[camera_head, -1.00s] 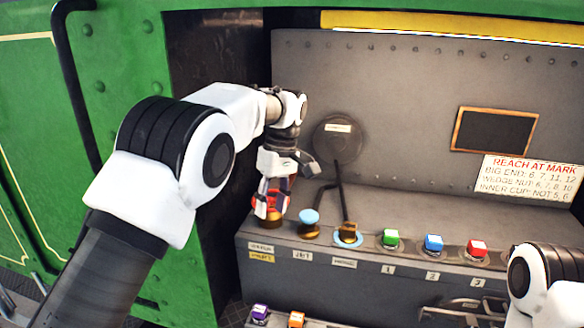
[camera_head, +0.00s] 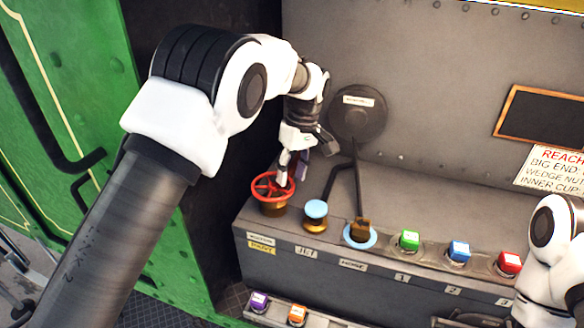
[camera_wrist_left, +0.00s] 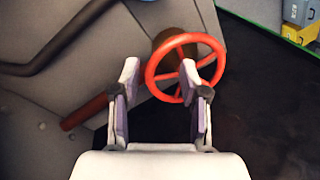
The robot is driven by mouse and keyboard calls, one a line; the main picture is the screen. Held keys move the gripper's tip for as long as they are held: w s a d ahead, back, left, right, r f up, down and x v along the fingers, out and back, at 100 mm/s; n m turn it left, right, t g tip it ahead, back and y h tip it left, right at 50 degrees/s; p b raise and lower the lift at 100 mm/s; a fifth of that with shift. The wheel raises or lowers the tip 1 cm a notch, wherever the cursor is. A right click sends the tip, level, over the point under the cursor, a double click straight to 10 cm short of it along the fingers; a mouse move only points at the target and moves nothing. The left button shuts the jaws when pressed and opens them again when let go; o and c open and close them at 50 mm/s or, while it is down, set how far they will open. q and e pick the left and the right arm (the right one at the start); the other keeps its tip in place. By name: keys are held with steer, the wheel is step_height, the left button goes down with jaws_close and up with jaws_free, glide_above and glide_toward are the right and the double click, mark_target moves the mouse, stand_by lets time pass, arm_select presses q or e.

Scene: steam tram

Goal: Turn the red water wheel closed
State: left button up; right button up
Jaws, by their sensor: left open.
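The red water wheel (camera_head: 264,196) is a spoked handwheel on a brass base at the left end of the grey bench. In the left wrist view the wheel (camera_wrist_left: 152,77) lies ahead, right of the middle. My left gripper (camera_head: 286,172) is open just above the wheel, over its far right side. In the left wrist view my left gripper (camera_wrist_left: 160,68) has its right finger across the wheel's middle and its left finger left of the rim. I cannot tell whether the fingers touch the wheel. My right gripper is out of view; only part of my right arm shows.
A blue-topped brass knob (camera_head: 316,210) and a dark lever (camera_head: 358,195) stand right of the wheel. Beyond are green (camera_head: 410,238), blue (camera_head: 459,250) and red (camera_head: 508,262) buttons. The grey back wall (camera_head: 430,100) rises behind. A green panel (camera_head: 85,80) stands left.

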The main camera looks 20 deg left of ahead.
arm_select(q)
steer(key=shift+w+f, duration=0.55)
steer(key=shift+f, duration=0.1)
steer(key=shift+s+r, duration=0.3)
steer(key=shift+s, duration=0.2)
jaws_close()
steer(key=shift+w+d+f, duration=0.1)
steer(key=shift+d, duration=0.05)
jaws_free()
steer(key=shift+s+a, duration=0.2)
steer(key=shift+a, duration=0.1)
steer(key=shift+w, duration=0.15)
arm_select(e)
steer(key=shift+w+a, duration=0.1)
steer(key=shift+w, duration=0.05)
arm_select(q)
steer(key=shift+w, duration=0.1)
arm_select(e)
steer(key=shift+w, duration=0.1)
